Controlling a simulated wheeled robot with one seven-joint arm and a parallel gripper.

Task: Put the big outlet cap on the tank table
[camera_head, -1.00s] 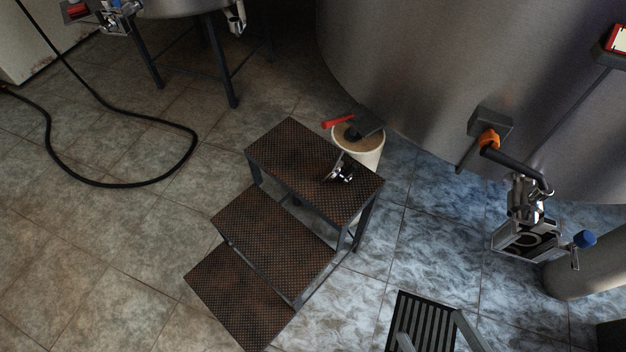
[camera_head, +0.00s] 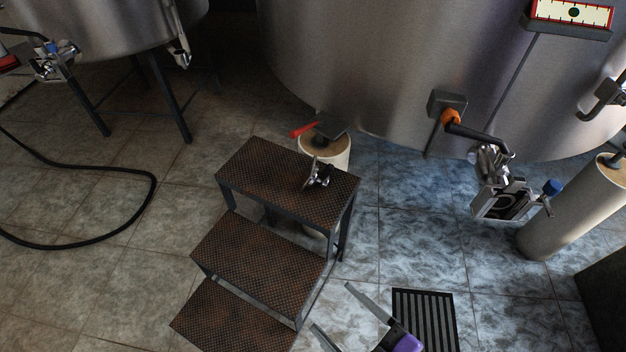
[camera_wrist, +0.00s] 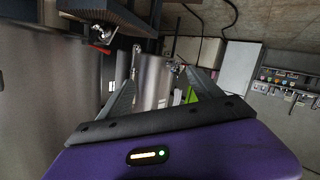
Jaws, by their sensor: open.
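A shiny metal clamp-like piece with a round disc (camera_head: 319,173) lies on the top step of the brown step stool; it may be the big outlet cap, but I cannot tell for sure. The large tank's outlet valve (camera_head: 497,190), with a blue knob, hangs at the right. My gripper (camera_head: 332,307) is open and empty, low in the head view, in front of and below the top step, apart from the metal piece. In the wrist view my gripper (camera_wrist: 161,70) shows both fingers spread with nothing between them. I cannot identify a tank table.
The step stool (camera_head: 262,252) stands before the large steel tank (camera_head: 370,70). A pale round tank leg (camera_head: 335,152) and a red handle (camera_head: 303,129) are just behind it. A floor drain (camera_head: 425,318) lies to the right. A black hose (camera_head: 140,210) lies on the left floor.

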